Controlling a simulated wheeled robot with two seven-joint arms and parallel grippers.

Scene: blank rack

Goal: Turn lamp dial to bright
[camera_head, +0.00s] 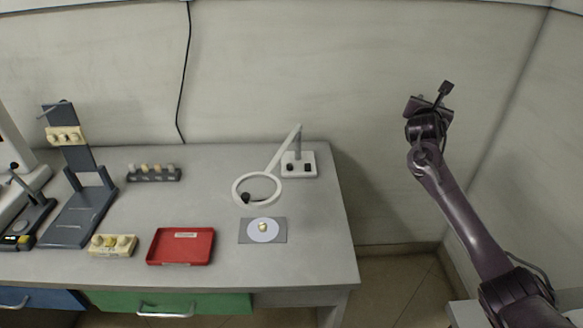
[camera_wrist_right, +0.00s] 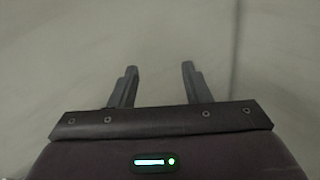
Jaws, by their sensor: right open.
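The lamp is a white ring (camera_head: 257,189) on an arm that rises from a white base (camera_head: 299,164) at the back right of the table. Two small dark controls show on the base, and a dark knob (camera_head: 245,197) sits on the ring's lower left. I cannot tell which of these is the dial or how it is set. My right gripper (camera_head: 445,90) is raised in front of the wall, right of the table and well away from the lamp. In the right wrist view its two fingers (camera_wrist_right: 158,83) are apart with nothing between them. My left gripper is not in view.
The grey table (camera_head: 220,215) holds a red tray (camera_head: 181,246), a grey mat with a white disc (camera_head: 277,237), a cream block (camera_head: 112,245), a dark rack (camera_head: 153,173) and a dark stand (camera_head: 80,205). The floor right of the table is clear.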

